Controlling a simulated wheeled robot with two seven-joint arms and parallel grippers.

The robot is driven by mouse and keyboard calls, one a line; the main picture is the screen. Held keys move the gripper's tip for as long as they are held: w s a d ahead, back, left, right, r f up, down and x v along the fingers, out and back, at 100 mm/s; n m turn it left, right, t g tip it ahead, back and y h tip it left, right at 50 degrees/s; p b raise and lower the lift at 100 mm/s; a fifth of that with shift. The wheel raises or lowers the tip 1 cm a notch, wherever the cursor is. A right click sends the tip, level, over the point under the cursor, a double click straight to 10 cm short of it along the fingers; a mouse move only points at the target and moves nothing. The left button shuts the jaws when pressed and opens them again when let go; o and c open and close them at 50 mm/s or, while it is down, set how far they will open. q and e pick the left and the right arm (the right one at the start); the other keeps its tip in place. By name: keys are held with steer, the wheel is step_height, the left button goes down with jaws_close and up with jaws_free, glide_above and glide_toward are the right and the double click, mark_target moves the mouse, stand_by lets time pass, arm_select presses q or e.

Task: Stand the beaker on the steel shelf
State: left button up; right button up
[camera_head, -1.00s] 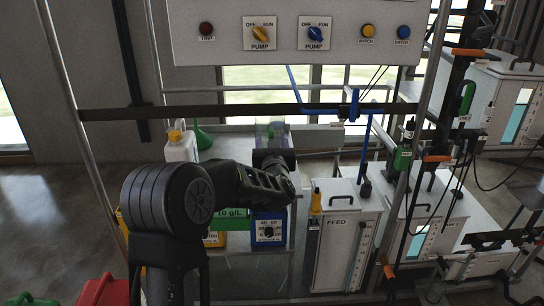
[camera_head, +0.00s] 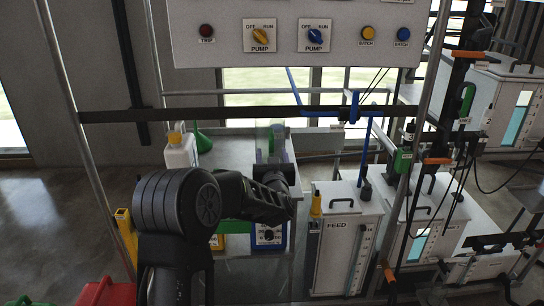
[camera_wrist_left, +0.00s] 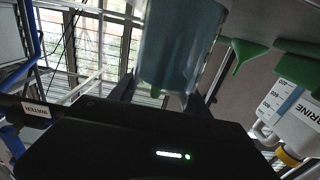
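The beaker (camera_head: 264,142) is a clear, faintly tinted cylinder, hard to make out against the background in the head view. In the left wrist view the beaker (camera_wrist_left: 178,45) stands large between the dark fingers of my left gripper (camera_wrist_left: 160,95), which appear closed on its sides. In the head view my left gripper (camera_head: 272,165) is at the beaker, over the right part of a grey steel shelf (camera_head: 226,152). I cannot tell whether the beaker's base touches the shelf. My right gripper is out of view.
A white jug (camera_head: 179,152) and a green funnel (camera_head: 202,142) stand on the shelf's left part. A blue dial box (camera_head: 268,236) sits below my wrist. A white FEED tank (camera_head: 340,245) stands to the right. A black bar (camera_head: 200,114) crosses behind, under the pump panel (camera_head: 290,30).

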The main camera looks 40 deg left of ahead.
arm_select(q)
steer(key=o, duration=0.4)
steer(key=shift+o, duration=0.2)
steer(key=shift+r, duration=0.1)
steer(key=shift+r, duration=0.15)
steer(key=v, duration=1.2)
